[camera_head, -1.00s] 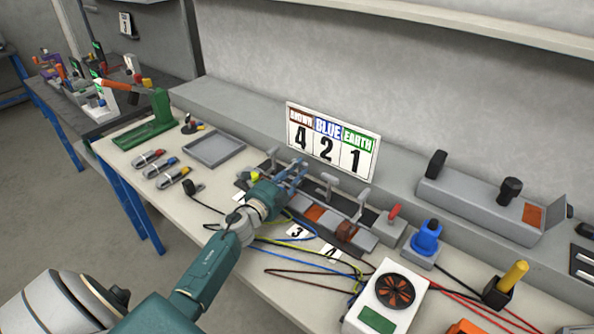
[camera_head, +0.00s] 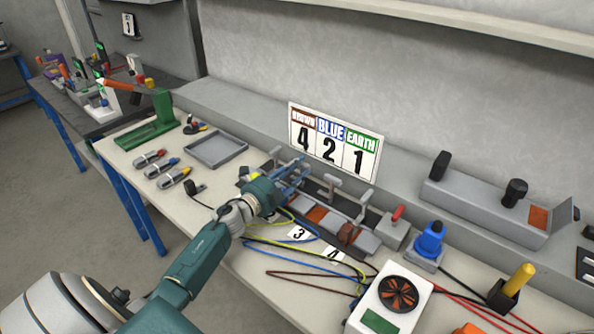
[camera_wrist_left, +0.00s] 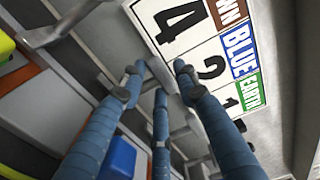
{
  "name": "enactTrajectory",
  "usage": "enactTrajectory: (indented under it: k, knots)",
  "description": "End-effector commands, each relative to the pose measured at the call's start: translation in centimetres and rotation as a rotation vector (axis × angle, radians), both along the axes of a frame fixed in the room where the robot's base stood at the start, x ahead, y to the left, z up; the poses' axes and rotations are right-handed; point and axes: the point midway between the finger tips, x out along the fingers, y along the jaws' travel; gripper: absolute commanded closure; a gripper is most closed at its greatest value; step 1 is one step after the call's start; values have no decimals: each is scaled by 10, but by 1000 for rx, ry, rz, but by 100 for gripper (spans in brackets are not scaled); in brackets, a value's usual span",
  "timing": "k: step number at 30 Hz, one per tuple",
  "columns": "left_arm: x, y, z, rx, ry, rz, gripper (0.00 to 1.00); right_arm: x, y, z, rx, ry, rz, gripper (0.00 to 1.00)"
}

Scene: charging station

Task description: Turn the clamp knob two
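A row of clamps with grey T-shaped knobs stands below the number board. One knob (camera_head: 275,155) is at the row's left end, and two more (camera_head: 330,182) (camera_head: 364,198) are to the right of my gripper. The second clamp from the left is mostly hidden behind my left gripper (camera_head: 292,172), so I cannot make out its knob clearly. In the left wrist view the three blue fingers of my left gripper (camera_wrist_left: 160,76) stand apart, with a pale grey part between or just behind the tips. I cannot tell whether they touch it. My right gripper is not in view.
The board (camera_head: 335,140) reads 4, 2, 1. Cards 3 (camera_head: 299,232) and 4 (camera_head: 333,253) lie before the clamps among loose wires. A fan box (camera_head: 390,300) and blue plug (camera_head: 430,240) are on the right. A grey tray (camera_head: 216,149) and screwdrivers (camera_head: 162,167) are on the left.

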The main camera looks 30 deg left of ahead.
Motion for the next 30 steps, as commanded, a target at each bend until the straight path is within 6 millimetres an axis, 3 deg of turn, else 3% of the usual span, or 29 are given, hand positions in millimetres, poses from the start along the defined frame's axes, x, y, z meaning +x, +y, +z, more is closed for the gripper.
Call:
enactTrajectory:
  k: [8,21,30]
  knots:
    - [-12,0,-4,1,5,-2,69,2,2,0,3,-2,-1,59]
    - [-97,8,-3,-1,4,-2,69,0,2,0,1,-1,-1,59]
    - [-118,11,-1,-2,1,-1,69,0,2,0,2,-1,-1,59]
